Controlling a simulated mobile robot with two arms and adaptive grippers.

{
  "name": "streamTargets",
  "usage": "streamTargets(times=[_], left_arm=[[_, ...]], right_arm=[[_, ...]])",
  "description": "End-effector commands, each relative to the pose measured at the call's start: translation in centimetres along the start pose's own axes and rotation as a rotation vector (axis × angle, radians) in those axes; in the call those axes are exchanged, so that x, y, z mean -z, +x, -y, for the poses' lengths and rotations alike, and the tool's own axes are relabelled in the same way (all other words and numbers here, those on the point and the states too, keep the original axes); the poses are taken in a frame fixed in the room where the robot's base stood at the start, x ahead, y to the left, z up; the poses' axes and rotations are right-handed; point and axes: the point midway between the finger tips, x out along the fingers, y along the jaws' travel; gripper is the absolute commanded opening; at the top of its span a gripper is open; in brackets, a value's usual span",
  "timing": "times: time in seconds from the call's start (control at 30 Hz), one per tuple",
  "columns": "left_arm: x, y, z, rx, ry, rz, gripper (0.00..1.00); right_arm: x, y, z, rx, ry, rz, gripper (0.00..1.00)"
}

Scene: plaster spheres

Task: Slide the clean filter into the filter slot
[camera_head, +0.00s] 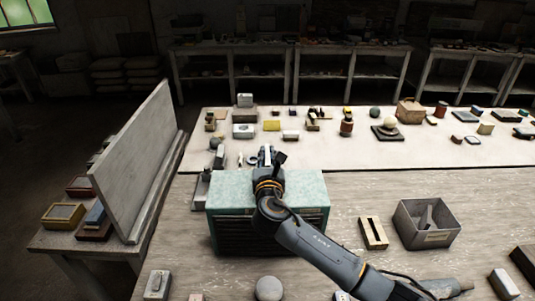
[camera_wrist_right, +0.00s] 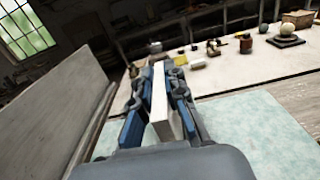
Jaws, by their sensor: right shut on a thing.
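My right gripper (camera_head: 267,157) is above the far part of a teal-topped box (camera_head: 305,190) with dark slats on its front. In the right wrist view my gripper (camera_wrist_right: 163,78) is shut on a thin white slab (camera_wrist_right: 159,95), which looks like the clean filter and stands on edge between the fingers. The teal top (camera_wrist_right: 255,135) shows below and to the right of it. My arm covers part of the box in the head view, and I cannot make out the filter slot. My left gripper is not in view.
An upright grey panel (camera_head: 138,160) stands on the left. A grey bin (camera_head: 428,222) and a slotted wooden block (camera_head: 373,232) lie right of the box. A round grey ball (camera_head: 269,289) is in front. The far pale bench (camera_head: 400,155) carries many small items.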

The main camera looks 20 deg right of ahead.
Motion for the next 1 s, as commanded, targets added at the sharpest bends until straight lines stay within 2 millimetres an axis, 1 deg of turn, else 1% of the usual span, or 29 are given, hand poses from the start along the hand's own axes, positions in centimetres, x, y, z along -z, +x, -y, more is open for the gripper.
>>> streamTargets(times=[0.87, 0.9, 1.0], left_arm=[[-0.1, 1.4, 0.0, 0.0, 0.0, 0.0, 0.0], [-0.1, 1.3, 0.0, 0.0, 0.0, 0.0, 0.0], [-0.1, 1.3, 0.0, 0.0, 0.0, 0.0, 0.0]], right_arm=[[2.2, 0.0, 0.0, -0.001, 0.0, 0.001, 0.0], [2.1, 0.0, 0.0, -0.001, 0.0, 0.001, 0.2], [2.1, 0.0, 0.0, 0.0, 0.0, 0.001, 0.39]])
